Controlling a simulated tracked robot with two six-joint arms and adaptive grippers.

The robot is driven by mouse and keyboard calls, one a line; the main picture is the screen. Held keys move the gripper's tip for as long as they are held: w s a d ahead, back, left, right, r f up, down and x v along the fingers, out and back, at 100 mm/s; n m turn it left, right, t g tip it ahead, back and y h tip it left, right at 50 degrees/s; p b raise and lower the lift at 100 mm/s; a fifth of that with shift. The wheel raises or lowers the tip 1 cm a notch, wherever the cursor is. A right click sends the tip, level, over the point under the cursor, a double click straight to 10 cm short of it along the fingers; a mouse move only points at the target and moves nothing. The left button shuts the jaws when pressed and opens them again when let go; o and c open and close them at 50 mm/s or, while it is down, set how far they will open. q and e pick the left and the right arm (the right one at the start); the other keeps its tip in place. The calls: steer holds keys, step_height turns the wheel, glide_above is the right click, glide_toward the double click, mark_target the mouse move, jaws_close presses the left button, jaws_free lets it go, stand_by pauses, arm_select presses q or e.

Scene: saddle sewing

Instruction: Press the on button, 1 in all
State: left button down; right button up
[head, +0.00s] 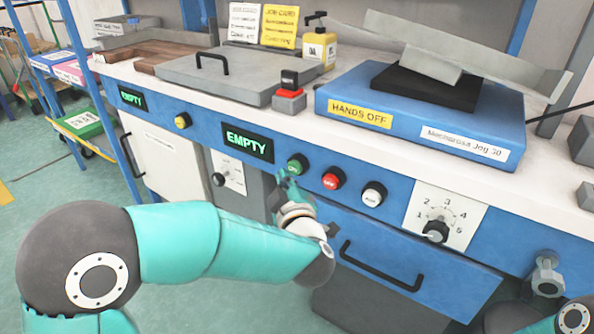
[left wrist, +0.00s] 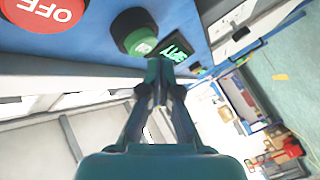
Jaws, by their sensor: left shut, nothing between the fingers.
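The green ON button (head: 297,165) sits on the blue front panel, left of the red OFF button (head: 332,181). In the left wrist view the green button (left wrist: 136,34) is at the top, beside the red OFF button (left wrist: 48,8). My left gripper (head: 284,180) is shut and empty, just below and in front of the green button in the head view. In the left wrist view its fingertips (left wrist: 160,66) are together close to the green button. I cannot tell whether they touch it. My right gripper is not in view.
A white AUX button (head: 374,194) and a dial (head: 436,231) sit further right on the panel. A display reading EMPTY (head: 247,142) is to the left. A drawer handle (head: 380,265) sticks out below. A blue box marked HANDS OFF (head: 420,115) stands on the bench above.

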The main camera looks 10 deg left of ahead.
arm_select(q)
steer(key=shift+w+d, duration=0.15)
steer(key=shift+w, duration=0.35)
